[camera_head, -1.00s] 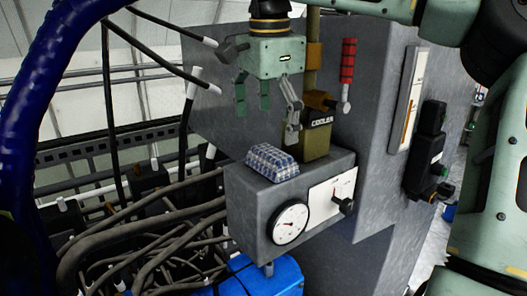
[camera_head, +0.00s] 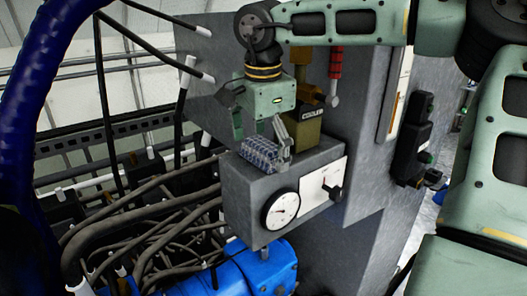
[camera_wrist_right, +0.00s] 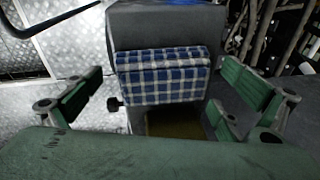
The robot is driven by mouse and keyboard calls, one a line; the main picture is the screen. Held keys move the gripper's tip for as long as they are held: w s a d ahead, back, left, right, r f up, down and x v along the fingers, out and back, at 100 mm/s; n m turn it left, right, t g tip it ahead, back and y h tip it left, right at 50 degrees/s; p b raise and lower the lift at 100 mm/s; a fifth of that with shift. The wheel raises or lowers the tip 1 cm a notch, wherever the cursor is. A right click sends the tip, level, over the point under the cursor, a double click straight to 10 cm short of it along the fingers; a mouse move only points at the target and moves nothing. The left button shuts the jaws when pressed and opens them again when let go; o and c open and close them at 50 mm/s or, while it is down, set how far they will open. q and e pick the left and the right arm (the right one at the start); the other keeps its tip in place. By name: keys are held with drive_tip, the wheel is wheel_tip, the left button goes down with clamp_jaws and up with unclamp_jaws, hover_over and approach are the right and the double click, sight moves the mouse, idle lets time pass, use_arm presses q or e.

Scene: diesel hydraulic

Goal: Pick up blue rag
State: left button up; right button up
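The blue rag (camera_head: 262,155) is a folded blue-and-white checked cloth lying on top of the grey box (camera_head: 240,190) with the gauge. My right gripper (camera_head: 262,142) is open just above the rag, its two fingers apart on either side of it in the head view. In the right wrist view the rag (camera_wrist_right: 163,74) shows between the two spread green fingers of my right gripper (camera_wrist_right: 165,92), with nothing held. Whether a finger touches the rag cannot be told. My left gripper is not in view.
An olive can marked COOLER (camera_head: 305,125) stands on the box right behind the rag and gripper. A round gauge (camera_head: 281,210) and a white panel with a black knob (camera_head: 324,186) are on the box front. Dark hoses (camera_head: 150,215) and a blue part (camera_head: 250,270) lie below left.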

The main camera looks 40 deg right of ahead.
drive_tip(key=shift+d, duration=0.1)
drive_tip(key=c, duration=0.7)
drive_tip(key=shift+c, duration=0.9)
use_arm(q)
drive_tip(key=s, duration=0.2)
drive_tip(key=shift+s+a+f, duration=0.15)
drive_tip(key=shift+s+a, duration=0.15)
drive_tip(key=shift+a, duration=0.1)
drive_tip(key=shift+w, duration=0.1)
